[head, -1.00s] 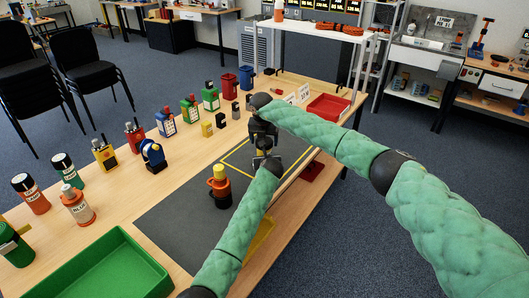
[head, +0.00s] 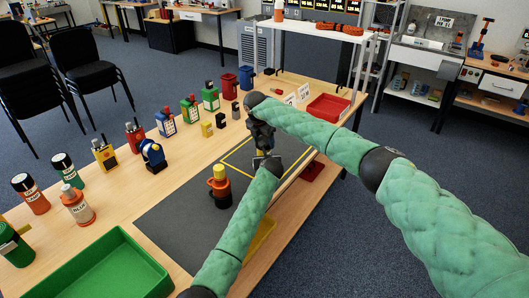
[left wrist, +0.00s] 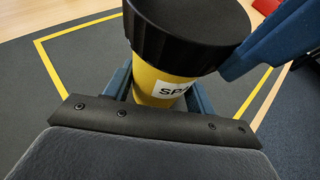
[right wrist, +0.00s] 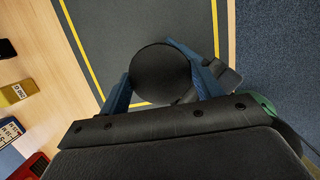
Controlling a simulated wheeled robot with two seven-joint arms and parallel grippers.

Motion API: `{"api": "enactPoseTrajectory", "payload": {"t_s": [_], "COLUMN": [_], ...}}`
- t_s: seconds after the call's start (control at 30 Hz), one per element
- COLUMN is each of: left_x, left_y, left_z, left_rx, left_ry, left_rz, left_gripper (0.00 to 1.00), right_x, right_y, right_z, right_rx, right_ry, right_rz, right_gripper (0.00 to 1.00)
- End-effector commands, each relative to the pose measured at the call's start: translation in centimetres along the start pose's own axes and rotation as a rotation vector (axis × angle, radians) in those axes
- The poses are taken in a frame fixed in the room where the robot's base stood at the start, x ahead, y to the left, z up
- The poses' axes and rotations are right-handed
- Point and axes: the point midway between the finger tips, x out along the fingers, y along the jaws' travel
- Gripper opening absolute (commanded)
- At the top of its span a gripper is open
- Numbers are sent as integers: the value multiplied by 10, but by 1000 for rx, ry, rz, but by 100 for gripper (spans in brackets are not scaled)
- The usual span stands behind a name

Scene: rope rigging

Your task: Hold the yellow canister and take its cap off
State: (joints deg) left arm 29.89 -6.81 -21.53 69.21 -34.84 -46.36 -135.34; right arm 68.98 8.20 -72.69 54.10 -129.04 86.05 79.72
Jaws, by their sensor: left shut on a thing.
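The yellow canister (left wrist: 160,82) has a wide black cap (left wrist: 190,25) and a white label, partly cut off. My left gripper (left wrist: 160,100) is shut on its body, below the cap, in the left wrist view. In the right wrist view the round cap (right wrist: 160,75) is seen from above, between the blue fingers of my right gripper (right wrist: 163,80). These fingers stand apart on both sides of the cap, and I cannot see firm contact. In the head view both grippers meet above the grey mat and mostly hide the canister.
A green tray (head: 105,270) is at the near left. Several bottles and coloured cans line the table's left side. A red tray (head: 327,107) is at the far right.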

Motion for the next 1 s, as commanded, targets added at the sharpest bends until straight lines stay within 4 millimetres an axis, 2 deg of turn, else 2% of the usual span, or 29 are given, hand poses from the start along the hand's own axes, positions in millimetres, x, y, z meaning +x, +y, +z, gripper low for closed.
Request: {"api": "enactPoseTrajectory", "payload": {"t_s": [0.27,1.0], "left_x": [0,0], "left_y": [0,-1], "left_z": [0,0], "left_rx": [1,1], "left_ry": [0,0], "left_rz": [0,-1], "left_gripper": [28,28], "right_x": [0,0], "right_y": [0,-4], "right_z": [0,3], "right_rx": [-26,-762], "right_ry": [0,-2], "right_rz": [7,195], "right_gripper": [41,41]}}
